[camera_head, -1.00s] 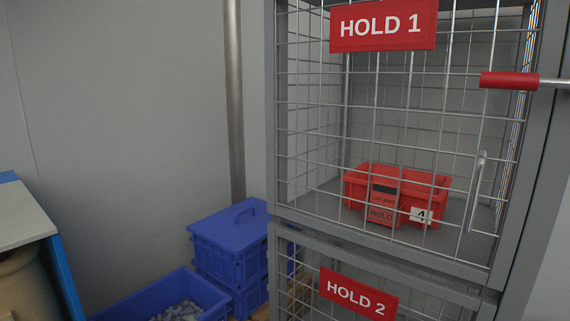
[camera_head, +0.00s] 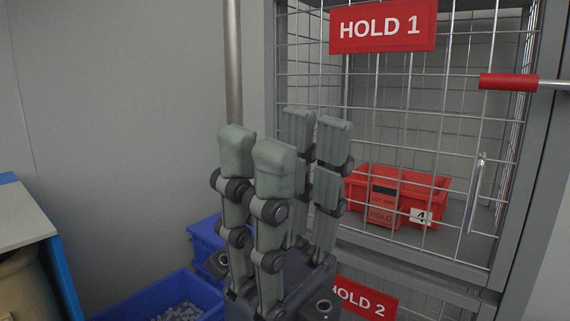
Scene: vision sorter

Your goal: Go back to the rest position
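My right gripper (camera_head: 286,147) stands upright in the middle of the head view, its fingers pointing up. The fingers are spread apart with nothing between them. It is in front of the left part of the wire cage (camera_head: 437,262) marked HOLD 1. It hides part of the cage's left side, the HOLD 2 sign and the blue boxes. My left gripper is not in view.
A red bin (camera_head: 408,183) with a HOLD label sits inside the cage behind the mesh door. A red-and-metal handle (camera_head: 508,82) sticks out at the right. A blue crate (camera_head: 135,309) with grey pieces stands low at left, beside a blue-edged table (camera_head: 22,222).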

